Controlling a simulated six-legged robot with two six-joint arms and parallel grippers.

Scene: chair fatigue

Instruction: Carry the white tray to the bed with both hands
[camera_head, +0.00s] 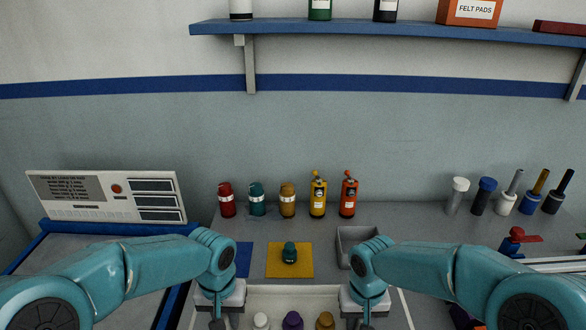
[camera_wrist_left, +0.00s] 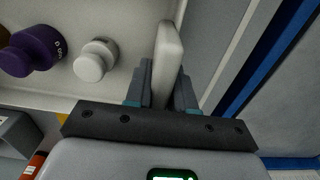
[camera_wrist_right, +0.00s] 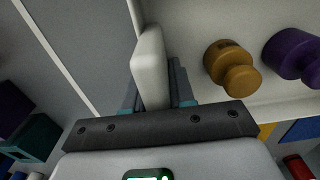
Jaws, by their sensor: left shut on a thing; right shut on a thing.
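The white tray (camera_head: 290,294) is at the bottom middle of the head view, cut off by the lower edge. It holds a white weight (camera_head: 261,321), a purple weight (camera_head: 292,320) and a bronze weight (camera_head: 325,320). My left gripper (camera_head: 217,321) is shut on the tray's left side; the left wrist view shows the tray's raised grip (camera_wrist_left: 168,50) between the fingers. My right gripper (camera_head: 365,321) is shut on the right side, with the other grip (camera_wrist_right: 150,60) between its fingers. A grey surface with a blue frame (camera_head: 45,228), possibly the bed, lies at left.
A control panel (camera_head: 107,197) stands behind the blue-framed surface. Several coloured bottles (camera_head: 287,200) line the bench's back. A yellow mat (camera_head: 301,266) with a teal object (camera_head: 290,252) and a grey bin (camera_head: 350,239) lie beyond the tray. A red-handled device (camera_head: 516,242) is at right.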

